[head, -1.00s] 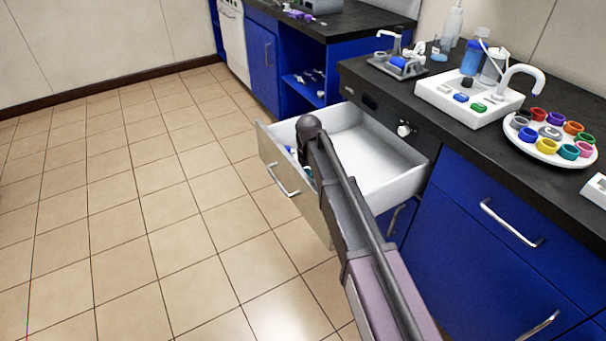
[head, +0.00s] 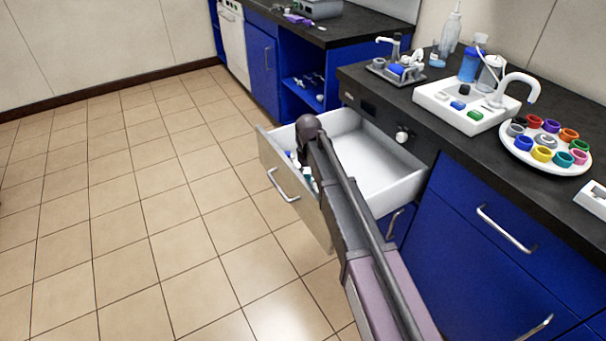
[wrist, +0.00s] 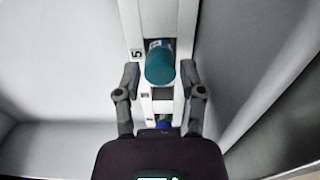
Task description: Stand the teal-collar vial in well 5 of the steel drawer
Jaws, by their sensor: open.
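The drawer (head: 375,165) is pulled open below the dark counter, white inside. In the wrist view, a teal-topped vial (wrist: 160,66) is at a well of the white rack strip (wrist: 170,20), beside a label that reads 5 (wrist: 137,54). Its teal collar faces the camera; its lower part is mostly hidden, so I cannot tell how deep it sits. My gripper (wrist: 160,84) is open, with one finger on each side of the strip near the vial and a visible gap to the teal collar. In the head view my arm hides the gripper.
A blue-topped item (wrist: 163,125) sits in a nearer well, partly hidden by my gripper body. The drawer walls rise on both sides; the drawer floor left of the strip is bare. On the counter are a white plate (head: 510,150) of coloured rings and a white sink-like station (head: 440,112).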

